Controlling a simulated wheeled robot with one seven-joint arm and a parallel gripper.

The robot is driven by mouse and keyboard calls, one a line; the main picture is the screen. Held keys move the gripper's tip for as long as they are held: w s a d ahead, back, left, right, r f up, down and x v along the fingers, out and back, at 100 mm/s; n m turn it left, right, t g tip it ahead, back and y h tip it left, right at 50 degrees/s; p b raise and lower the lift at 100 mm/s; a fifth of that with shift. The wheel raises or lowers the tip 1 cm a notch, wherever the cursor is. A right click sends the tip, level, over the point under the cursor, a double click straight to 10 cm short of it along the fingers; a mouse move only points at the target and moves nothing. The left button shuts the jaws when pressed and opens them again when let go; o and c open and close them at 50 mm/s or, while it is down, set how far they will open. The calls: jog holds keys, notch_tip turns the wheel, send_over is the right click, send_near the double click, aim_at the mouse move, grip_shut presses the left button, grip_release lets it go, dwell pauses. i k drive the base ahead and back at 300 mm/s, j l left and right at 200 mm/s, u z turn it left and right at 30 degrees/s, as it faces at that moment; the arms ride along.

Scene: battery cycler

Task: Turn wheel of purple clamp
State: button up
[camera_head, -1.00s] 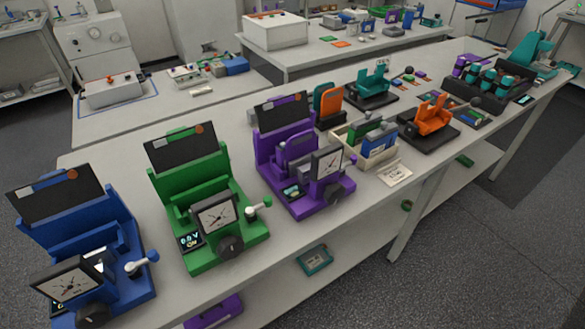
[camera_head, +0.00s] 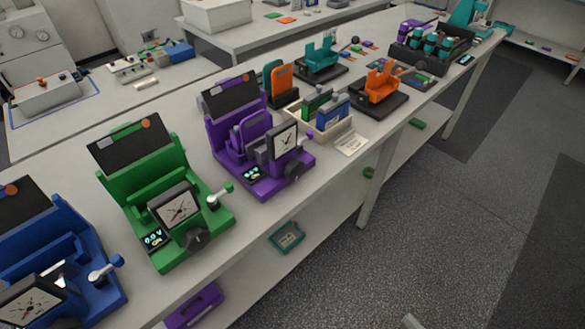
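The purple clamp (camera_head: 238,150) stands on the long white bench, between the green clamp and a cream tray. It has a dark back panel, a dial gauge (camera_head: 285,141) and a small lit display at its front. A dark round wheel (camera_head: 293,172) sits low at its front right, below the gauge. A purple knob (camera_head: 309,135) shows at its right side. A purple piece stands upright in the clamp's middle. My gripper is not in view.
The cream tray (camera_head: 340,128) and an orange device (camera_head: 382,85) stand to the right. A shelf below holds a teal box (camera_head: 287,237). The floor (camera_head: 430,220) before the bench is clear.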

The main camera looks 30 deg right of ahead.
aim_at(294, 169)
jog(key=l, duration=1.4)
